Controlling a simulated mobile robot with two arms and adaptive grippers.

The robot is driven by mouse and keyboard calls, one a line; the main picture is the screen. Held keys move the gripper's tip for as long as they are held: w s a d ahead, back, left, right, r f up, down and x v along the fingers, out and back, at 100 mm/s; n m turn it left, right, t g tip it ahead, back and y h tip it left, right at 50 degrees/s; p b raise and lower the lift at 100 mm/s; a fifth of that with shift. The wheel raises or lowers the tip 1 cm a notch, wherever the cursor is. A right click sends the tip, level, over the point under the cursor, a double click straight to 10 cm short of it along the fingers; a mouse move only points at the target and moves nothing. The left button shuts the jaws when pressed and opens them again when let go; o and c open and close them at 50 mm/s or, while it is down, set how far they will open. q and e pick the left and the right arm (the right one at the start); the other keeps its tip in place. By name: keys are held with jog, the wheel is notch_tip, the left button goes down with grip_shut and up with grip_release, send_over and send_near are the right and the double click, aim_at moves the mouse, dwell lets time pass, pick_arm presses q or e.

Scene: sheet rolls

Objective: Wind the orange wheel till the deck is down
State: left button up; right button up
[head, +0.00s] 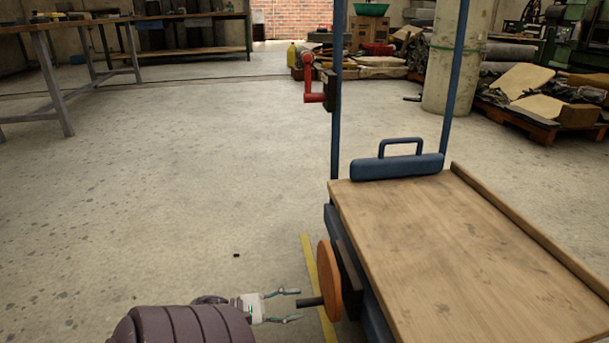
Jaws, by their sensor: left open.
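The orange wheel (329,281) is mounted on the near left side of the cart, with a dark handle (310,302) sticking out of it to the left. The deck (450,250) is a wooden top with a raised lip along its right side. My left gripper (298,305) is open at the bottom of the view, its two fingers pointing right toward the handle. The handle's end lies at or just beyond the fingertips; I cannot tell whether they touch. Nothing is held in it. My right gripper is not in view.
A blue padded bar with a handle (398,165) and blue uprights (336,100) stand at the deck's far end. A red crank (312,90) is on the left upright. A workbench (60,60) is at the far left.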

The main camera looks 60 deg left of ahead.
pick_arm(q)
jog(key=v, duration=0.8)
jog(key=shift+s, duration=0.25)
jog(key=shift+a, duration=0.1)
